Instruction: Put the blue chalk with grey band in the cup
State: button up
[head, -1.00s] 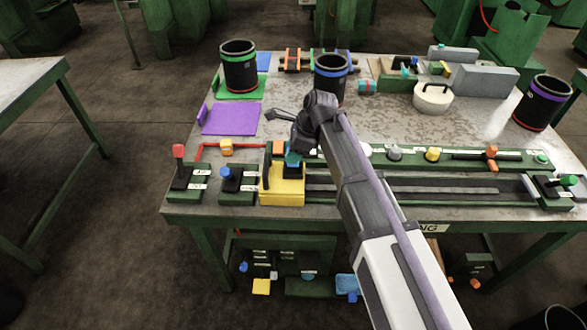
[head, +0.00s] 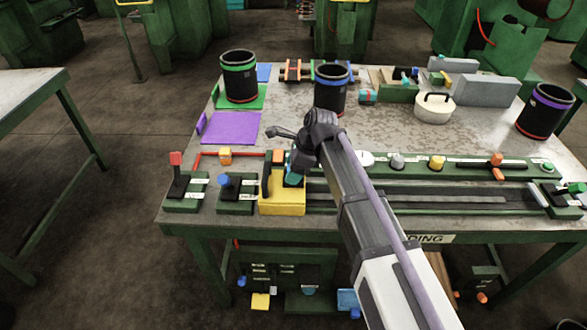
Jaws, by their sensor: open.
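I see no blue chalk with a grey band and nothing clearly a cup. The nearest matches are a small teal cylinder with a red band (head: 367,96) at the back middle and black open cylinders with coloured bands. One has a green band (head: 239,80), one a blue band (head: 331,92), one a purple band (head: 545,112). My gripper (head: 292,150) is open above the bench's front left part, over a yellow block (head: 282,200). A teal part (head: 294,178) shows just below it, apparently on that block; I cannot tell whether they touch. My arm hides part of the bench.
The metal bench (head: 440,135) has a rail (head: 430,199) along its front, with lever blocks at left (head: 186,192) and right. A purple plate (head: 231,128) lies at left.

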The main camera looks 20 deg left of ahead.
jog(key=shift+r+p, duration=0.35)
jog(key=shift+p, duration=0.05)
jog(key=p+v, duration=1)
jog(key=v, duration=0.1)
jog(key=shift+d+r+p, duration=0.25)
jog(key=shift+p, duration=0.1)
jog(key=s+d+n+h, duration=0.1)
jog(key=s+d+n, duration=0.3)
jog(key=d, duration=0.6)
jog(key=s+d+f+n+h, duration=0.1)
jog(key=s+d+n, duration=0.4)
jog(key=d, duration=0.6)
jog(key=s+d+n+t+h, duration=0.1)
jog(key=s+d+n, duration=0.4)
jog(key=d, duration=0.5)
jog(key=shift+d+f+n+h, duration=0.15)
jog(key=shift+d+n+h, duration=0.15)
jog(key=shift+n+h, duration=0.25)
